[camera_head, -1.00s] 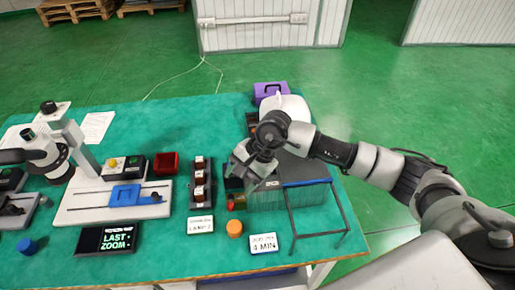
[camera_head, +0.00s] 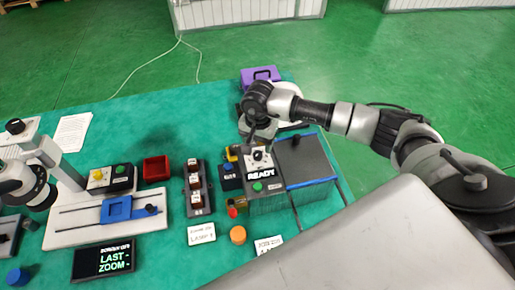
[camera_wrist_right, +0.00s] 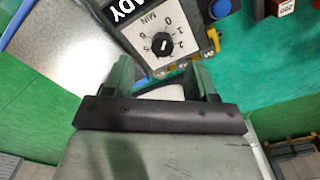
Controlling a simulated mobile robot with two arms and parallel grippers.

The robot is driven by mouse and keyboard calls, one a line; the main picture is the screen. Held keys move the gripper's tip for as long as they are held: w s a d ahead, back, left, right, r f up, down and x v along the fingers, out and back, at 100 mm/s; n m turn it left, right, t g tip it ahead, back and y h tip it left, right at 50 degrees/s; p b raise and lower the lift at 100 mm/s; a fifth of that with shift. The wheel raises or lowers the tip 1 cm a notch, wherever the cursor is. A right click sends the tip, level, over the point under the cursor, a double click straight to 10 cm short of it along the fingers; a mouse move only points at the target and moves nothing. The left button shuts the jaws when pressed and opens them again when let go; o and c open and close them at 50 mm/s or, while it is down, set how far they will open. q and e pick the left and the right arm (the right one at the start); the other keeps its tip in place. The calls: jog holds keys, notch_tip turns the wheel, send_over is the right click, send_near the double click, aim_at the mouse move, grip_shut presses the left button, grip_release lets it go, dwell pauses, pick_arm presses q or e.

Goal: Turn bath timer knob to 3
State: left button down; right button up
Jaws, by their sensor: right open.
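The bath timer knob (camera_head: 260,157) is a black knob on a white dial on the bath's grey control panel. In the right wrist view the knob (camera_wrist_right: 164,44) shows close up, with minute figures around it; which figure its mark points at is unclear. A "READY" display (camera_head: 261,174) sits beside the dial, with a green button (camera_head: 257,187) below. My right gripper (camera_head: 252,138) is just behind and above the dial. Its fingers (camera_wrist_right: 163,77) are spread, with nothing between them, and the knob lies beyond their tips.
The blue-rimmed bath (camera_head: 306,160) is right of the panel. A rack of blocks (camera_head: 197,187), a red tray (camera_head: 157,168) and a slide stage (camera_head: 118,209) lie left. An orange cylinder (camera_head: 238,235) and cards stand in front. A purple case (camera_head: 260,75) is behind.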

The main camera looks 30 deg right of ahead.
aim_at(258, 154)
notch_tip(258, 154, down, 3)
jog(key=shift+w+f+p, duration=0.15)
jog(key=shift+p, duration=0.25)
jog(key=shift+f, duration=1.25)
jog(key=shift+w, duration=0.1)
jog(key=shift+c, duration=0.8)
jog(key=c, duration=0.8)
pick_arm(q)
jog(key=shift+w+d+r, duration=0.1)
jog(key=shift+w+r, duration=0.7)
pick_arm(e)
jog(key=shift+o, duration=0.2)
pick_arm(q)
jog(key=shift+f, duration=0.2)
